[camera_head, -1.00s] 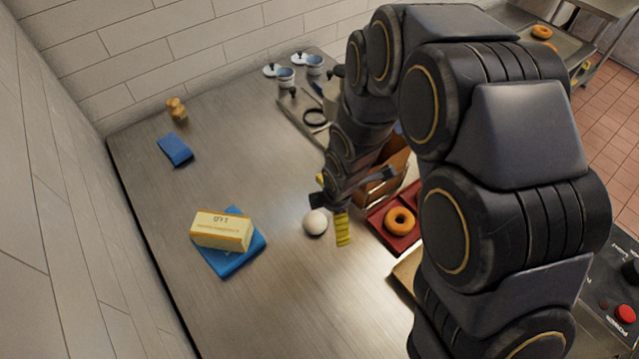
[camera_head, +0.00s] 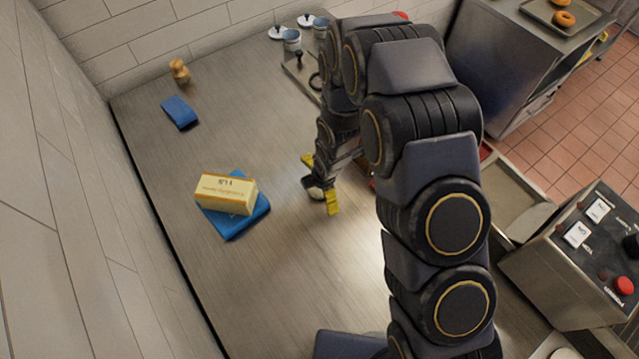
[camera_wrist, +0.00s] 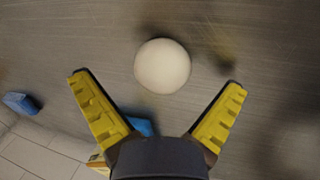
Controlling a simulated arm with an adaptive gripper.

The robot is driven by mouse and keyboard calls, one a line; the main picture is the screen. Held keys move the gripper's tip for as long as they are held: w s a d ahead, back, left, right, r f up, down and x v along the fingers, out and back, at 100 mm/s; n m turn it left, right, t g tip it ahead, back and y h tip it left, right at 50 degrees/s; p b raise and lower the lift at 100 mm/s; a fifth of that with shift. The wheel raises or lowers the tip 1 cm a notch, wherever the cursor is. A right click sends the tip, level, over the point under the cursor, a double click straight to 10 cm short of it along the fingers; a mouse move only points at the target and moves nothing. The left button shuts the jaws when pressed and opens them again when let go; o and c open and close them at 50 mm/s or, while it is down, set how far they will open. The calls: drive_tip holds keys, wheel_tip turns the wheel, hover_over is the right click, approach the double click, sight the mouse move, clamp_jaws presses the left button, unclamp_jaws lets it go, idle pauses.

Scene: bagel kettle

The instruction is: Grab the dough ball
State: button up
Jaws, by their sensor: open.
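The dough ball is round and off-white. It lies on the steel table in the wrist view (camera_wrist: 162,65), just beyond and between the two fingertips. In the head view only a small part of the dough ball (camera_head: 316,193) shows, beside the gripper's yellow fingers. My gripper (camera_head: 319,181) is low over the table with its yellow fingers spread wide. In the wrist view my gripper (camera_wrist: 159,82) is open and empty, with one finger on each side of the ball's line.
A butter block (camera_head: 226,193) on a blue cloth (camera_head: 238,225) lies left of the gripper. Another blue cloth (camera_head: 179,112) and a small wooden object (camera_head: 179,71) lie farther back. The table's front left is clear.

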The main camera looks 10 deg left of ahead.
drive_tip(key=shift+a+f, duration=0.1)
drive_tip(key=shift+f, duration=0.35)
drive_tip(key=c, duration=1.2)
drive_tip(key=shift+r, duration=0.1)
